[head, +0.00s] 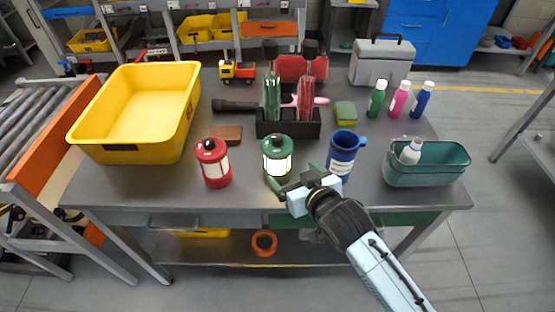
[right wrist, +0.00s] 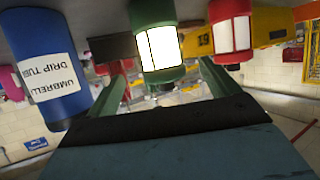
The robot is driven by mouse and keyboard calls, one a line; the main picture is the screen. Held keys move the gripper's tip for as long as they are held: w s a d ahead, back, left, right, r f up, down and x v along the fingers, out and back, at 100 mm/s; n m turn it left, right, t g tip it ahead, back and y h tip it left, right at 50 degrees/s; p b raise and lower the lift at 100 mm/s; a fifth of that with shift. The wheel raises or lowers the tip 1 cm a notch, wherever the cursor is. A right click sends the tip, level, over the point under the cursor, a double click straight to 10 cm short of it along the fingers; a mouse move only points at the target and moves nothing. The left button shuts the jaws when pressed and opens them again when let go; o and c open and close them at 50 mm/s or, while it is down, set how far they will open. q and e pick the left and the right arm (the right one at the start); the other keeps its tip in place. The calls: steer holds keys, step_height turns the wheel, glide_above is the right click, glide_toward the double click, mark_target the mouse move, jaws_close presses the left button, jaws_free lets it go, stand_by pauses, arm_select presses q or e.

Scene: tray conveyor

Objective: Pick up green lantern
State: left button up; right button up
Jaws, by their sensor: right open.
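The green lantern (head: 277,157) stands upright on the grey table, with a dark knob on top and a bright white window. In the right wrist view, which is upside down, the green lantern (right wrist: 157,45) is just beyond and between the two green fingers. My right gripper (head: 293,178) is open and empty, close to the lantern's near right side in the head view. Its spread fingers also show in the right wrist view (right wrist: 165,85). I see no clear contact with the lantern. My left gripper is not in view.
A red lantern (head: 213,162) stands left of the green one. A blue umbrella drip tube (head: 343,152) stands close to the right. A black holder (head: 288,128) with umbrellas is behind. A yellow bin (head: 178,150) fills the table's left, and a teal basket (head: 425,174) is at the right.

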mark_target(277, 159)
steer(key=b+x, duration=0.1)
steer(key=x, duration=0.9)
steer(key=shift+w+a+f, duration=0.1)
steer(key=shift+w+f, duration=0.15)
steer(key=shift+f, duration=0.05)
steer(key=c, duration=1.3)
